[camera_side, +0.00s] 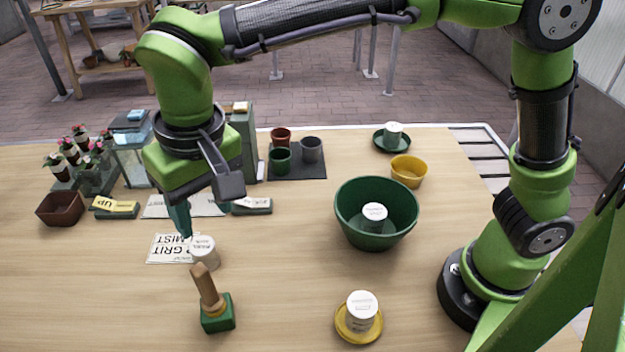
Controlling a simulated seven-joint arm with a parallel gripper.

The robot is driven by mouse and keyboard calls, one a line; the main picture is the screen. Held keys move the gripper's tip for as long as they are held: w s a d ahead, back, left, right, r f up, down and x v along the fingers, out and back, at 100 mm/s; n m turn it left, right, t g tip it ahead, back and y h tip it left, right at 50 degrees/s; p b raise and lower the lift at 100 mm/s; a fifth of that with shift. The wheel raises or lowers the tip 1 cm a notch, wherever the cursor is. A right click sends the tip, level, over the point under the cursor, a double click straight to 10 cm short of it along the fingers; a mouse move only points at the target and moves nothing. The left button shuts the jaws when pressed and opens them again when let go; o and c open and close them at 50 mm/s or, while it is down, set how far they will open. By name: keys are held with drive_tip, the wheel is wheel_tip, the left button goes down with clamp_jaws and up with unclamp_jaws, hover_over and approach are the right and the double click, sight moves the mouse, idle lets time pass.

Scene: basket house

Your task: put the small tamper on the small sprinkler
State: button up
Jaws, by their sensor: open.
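A tamper with a wooden handle and a green block base (217,313) stands on the table at the front left, its handle tilted to the left. Just behind it is a white-topped can (205,252) with small print. Similar white cans are in the green bowl (348,222), on the yellow saucer (343,330) and on the green saucer (378,143). I cannot tell which thing is the small sprinkler. My gripper (187,236) points down beside the can behind the tamper, to its upper left. It is open; its fingers are partly hidden and contact with the can is unclear.
Printed cards (165,247) lie under my gripper. Behind are a brown pot (60,209), potted flowers, a lantern (132,160), a dark mat (312,172) with small pots, and a yellow bowl (408,172). The table between tamper and yellow saucer is clear.

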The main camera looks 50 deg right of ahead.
drive_tip(key=s+d+r+m+t+y, duration=0.1)
drive_tip(key=d+r, duration=0.1)
drive_tip(key=d, duration=0.6)
drive_tip(key=d+r+m+t+y, duration=0.1)
drive_tip(key=d+r, duration=0.1)
drive_tip(key=d, duration=0.5)
drive_tip(key=s+d+f+m+t, duration=0.1)
drive_tip(key=s+d, duration=0.3)
drive_tip(key=d, duration=0.2)
drive_tip(key=s+d+f+t, duration=0.1)
drive_tip(key=s+d+t, duration=0.1)
drive_tip(key=s+d, duration=0.2)
drive_tip(key=d, duration=0.3)
drive_tip(key=shift+f+m+t, duration=0.3)
drive_tip(key=shift+f+m, duration=0.1)
